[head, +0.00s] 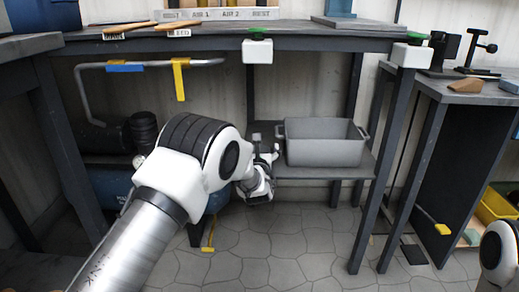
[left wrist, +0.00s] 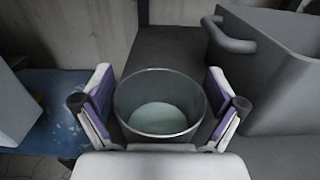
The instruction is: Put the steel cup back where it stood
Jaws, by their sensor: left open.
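The steel cup (left wrist: 127,121) is a round grey metal cup, seen from above in the left wrist view with its mouth open and a pale greenish surface inside. My left gripper (head: 266,168) is at the left end of the low shelf (head: 300,172) in the head view. In the left wrist view its purple-padded fingers are open, one on each side of the cup, with narrow gaps showing. The cup's base is hidden, so I cannot tell its contact with the shelf. In the head view the cup is not clearly seen. My right gripper is out of view.
A grey bin (head: 325,152) with side handles stands on the shelf just right of the cup; it also shows in the left wrist view (left wrist: 275,75). The workbench top (head: 215,42) is above. A blue tank (head: 108,185) is left of the shelf.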

